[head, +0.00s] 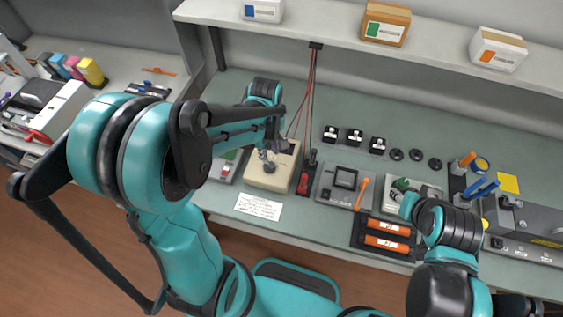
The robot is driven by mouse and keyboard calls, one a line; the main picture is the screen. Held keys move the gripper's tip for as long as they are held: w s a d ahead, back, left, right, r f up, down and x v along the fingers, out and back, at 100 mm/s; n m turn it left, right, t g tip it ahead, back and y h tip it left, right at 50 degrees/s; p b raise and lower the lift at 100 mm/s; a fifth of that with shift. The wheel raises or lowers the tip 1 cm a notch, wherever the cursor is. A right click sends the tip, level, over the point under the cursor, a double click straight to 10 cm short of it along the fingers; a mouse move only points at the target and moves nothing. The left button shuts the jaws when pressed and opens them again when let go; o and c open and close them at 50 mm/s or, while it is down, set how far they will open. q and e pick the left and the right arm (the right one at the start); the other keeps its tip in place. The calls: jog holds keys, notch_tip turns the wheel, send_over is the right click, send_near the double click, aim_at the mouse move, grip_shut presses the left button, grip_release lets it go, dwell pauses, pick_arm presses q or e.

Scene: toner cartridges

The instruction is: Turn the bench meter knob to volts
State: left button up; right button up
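A beige box (266,182) with a dark knob-like part on its top stands on the bench near the middle; it looks like the bench meter. The knob (269,167) is small, and its setting is too small to read. My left gripper (277,146) hangs over the far part of this box, close above the knob. Whether it touches the knob, and how far its fingers are apart, I cannot tell. My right arm comes in at the lower right and ends near a grey unit with a green part (401,185); its fingers are not distinguishable.
A white note (258,207) lies in front. Orange cylinders (387,243) lie in a dark tray. A shelf (335,28) with boxes overhangs the back.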

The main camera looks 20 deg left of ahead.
aim_at(270, 165)
pick_arm(q)
notch_tip(270, 165, down, 7)
jog(key=shift+a+r+b, duration=0.1)
jog(key=shift+a+b, duration=0.05)
jog(key=shift+b, duration=0.8)
grip_shut()
